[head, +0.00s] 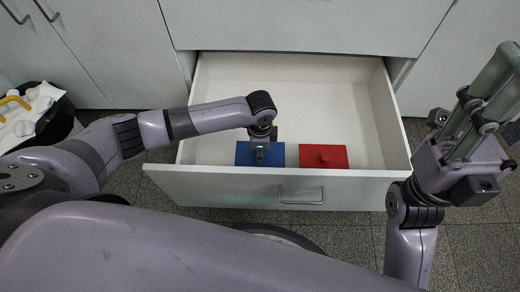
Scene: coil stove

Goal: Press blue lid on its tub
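The blue lid (243,154) lies inside the open drawer, near its front panel and left of the middle. Its tub is not visible beneath it from this angle. My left gripper (262,155) is directly over the blue lid, pointing down, and hides the lid's middle. Its fingers are too small and covered to tell if they are open or shut, or whether they touch the lid. My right gripper (482,112) is raised at the right, outside the drawer, with its fingers pointing up and nothing visible between them.
The back of the drawer is empty. A black bin (52,128) with white and yellow items stands on the floor at the left. Closed cabinet fronts (300,22) rise behind.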

